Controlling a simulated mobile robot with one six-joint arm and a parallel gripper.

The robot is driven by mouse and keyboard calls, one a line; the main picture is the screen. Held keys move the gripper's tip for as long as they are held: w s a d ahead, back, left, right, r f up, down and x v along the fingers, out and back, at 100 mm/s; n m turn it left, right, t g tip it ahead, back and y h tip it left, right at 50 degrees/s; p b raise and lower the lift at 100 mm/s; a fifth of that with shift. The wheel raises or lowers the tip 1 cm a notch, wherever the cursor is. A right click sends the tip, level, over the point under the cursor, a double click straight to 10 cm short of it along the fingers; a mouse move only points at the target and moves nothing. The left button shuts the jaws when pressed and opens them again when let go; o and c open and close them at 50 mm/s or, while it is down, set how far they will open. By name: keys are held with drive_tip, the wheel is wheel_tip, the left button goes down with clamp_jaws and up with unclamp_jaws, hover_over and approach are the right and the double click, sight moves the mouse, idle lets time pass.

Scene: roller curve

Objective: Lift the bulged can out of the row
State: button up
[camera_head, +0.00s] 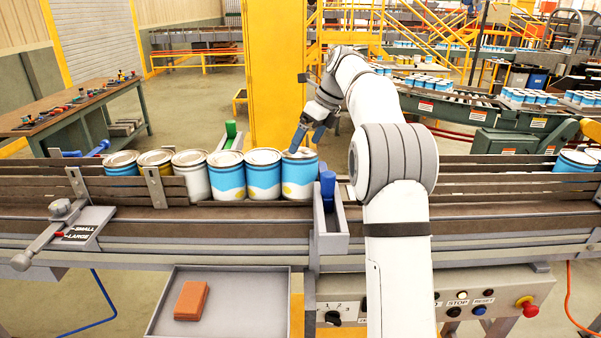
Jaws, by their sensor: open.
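A row of several cans stands upright on the conveyor between slatted side rails. From the left they include a blue can (121,165), a yellow one (154,166), a plain whitish one (193,178) and blue-and-white ones (227,180) (264,180). The rightmost can (299,184) is blue and white with a yellow patch; my gripper partly covers its lid. I cannot tell for certain which lid is bulged. My open gripper (307,142) points down at the rightmost can's top from behind and right. Whether its fingers touch the can is unclear.
A blue-topped stop (328,190) in a grey bracket stands just right of the row. A clamp with a size plate (80,225) sits at the front left. A grey tray (246,312) below holds an orange block (191,300). Another can (575,162) stands far right; the belt between is partly hidden by my arm.

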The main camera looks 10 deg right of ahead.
sight(300, 160)
drive_tip(key=x, duration=0.4)
drive_tip(key=s+x, duration=0.1)
drive_tip(key=x, duration=0.1)
drive_tip(key=shift+d+f+p, duration=0.1)
drive_tip(key=shift+f+p, duration=0.15)
drive_tip(key=shift+p, duration=0.05)
drive_tip(key=shift+w+f, duration=0.2)
drive_tip(key=shift+f, duration=0.3)
drive_tip(key=shift+c, duration=0.6)
drive_tip(key=c, duration=0.7)
drive_tip(key=shift+c, duration=0.5)
drive_tip(key=shift+r, duration=0.15)
